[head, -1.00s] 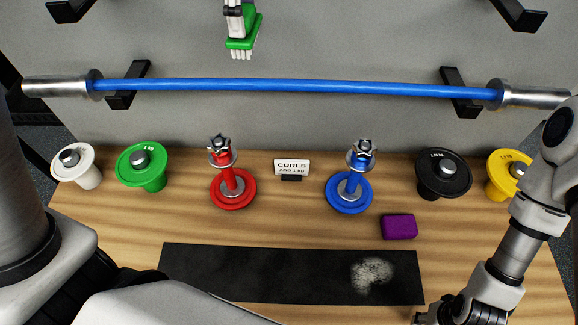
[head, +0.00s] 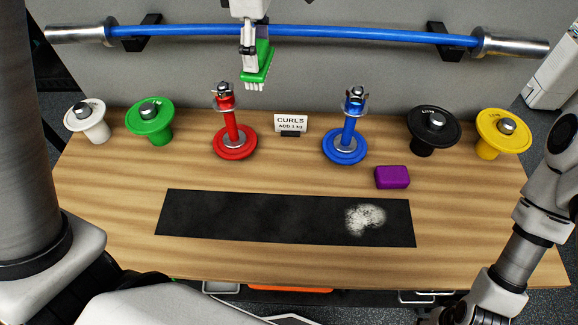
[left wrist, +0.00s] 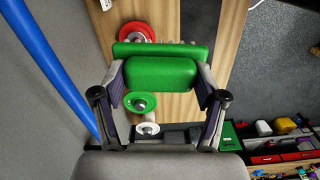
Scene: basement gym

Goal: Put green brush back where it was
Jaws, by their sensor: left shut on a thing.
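My left gripper (head: 256,40) is shut on the green brush (head: 258,62) and holds it in the air, bristles down, in front of the blue bar and above the bench. In the left wrist view the green brush (left wrist: 160,72) sits between the two fingers of the left gripper (left wrist: 160,90), its pale bristles partly showing beyond it. A black mat (head: 240,217) lies on the bench with a patch of white powder (head: 364,219) near its right end.
Red (head: 234,142) and blue (head: 345,146) weight posts flank a small sign (head: 291,124). White, green, black and yellow weights stand along the back. A purple block (head: 392,177) lies by the mat. A blue bar (head: 330,32) hangs on the wall. The bench front (head: 300,262) is clear.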

